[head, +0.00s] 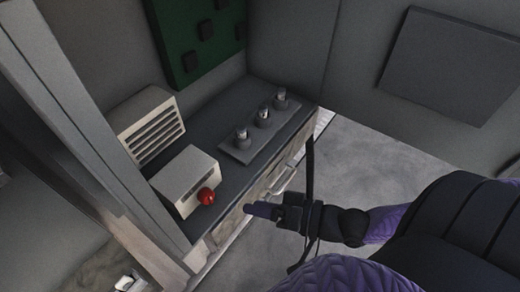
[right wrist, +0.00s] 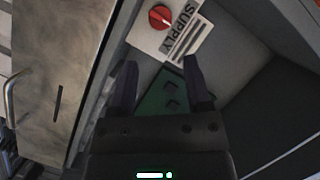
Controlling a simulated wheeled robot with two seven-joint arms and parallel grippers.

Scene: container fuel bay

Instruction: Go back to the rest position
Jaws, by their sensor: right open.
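My right gripper (head: 262,210) reaches in from the right in the head view, in front of the grey counter (head: 226,205). It is below and to the right of the red knob (head: 207,196) on a pale box (head: 184,177). In the right wrist view my right gripper (right wrist: 161,78) has its two dark fingers spread apart, with nothing between them. A red knob (right wrist: 161,16) and a label reading SUPPLY show beyond the fingertips, apart from them. My left gripper is not seen.
A strip with several small upright pieces (head: 262,122) lies on the counter. A vented box (head: 150,125) stands at the back left, under a green board (head: 203,40). A metal handle (head: 283,177) sticks out of the counter's front. Grey floor (head: 370,160) lies to the right.

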